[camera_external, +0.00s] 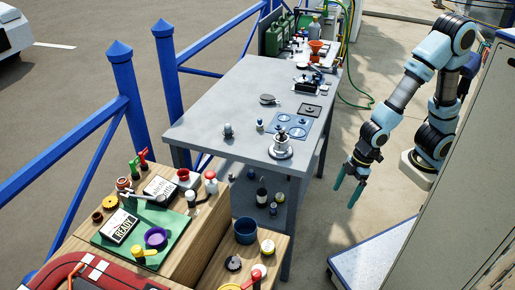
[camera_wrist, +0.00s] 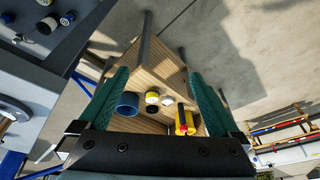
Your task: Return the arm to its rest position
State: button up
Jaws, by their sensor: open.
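My gripper (camera_external: 350,188) hangs at the lower end of my light-blue and black arm, to the right of the grey metal table (camera_external: 210,118). Its green fingers point down and are apart, with nothing between them that I can see held. In the wrist view the two green fingers of my gripper (camera_wrist: 160,95) stand wide apart at left and right. Between them, farther off, a wooden shelf with a blue cup shows. My arm is bent at the elbow, above its pale base.
The grey table holds a silver winch-like part (camera_external: 281,147) near its front corner and a blue plate (camera_external: 290,126). A wooden bench (camera_external: 190,250) with a green mat (camera_external: 112,246) stands at front left. A grey cabinet (camera_external: 450,200) is at right.

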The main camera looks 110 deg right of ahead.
jog(key=s+d+g, duration=0.1)
jog(key=s+d, duration=0.1)
jog(key=s, duration=0.5)
jog(key=shift+s+r+g, duration=0.35)
jog(key=shift+g, duration=0.05)
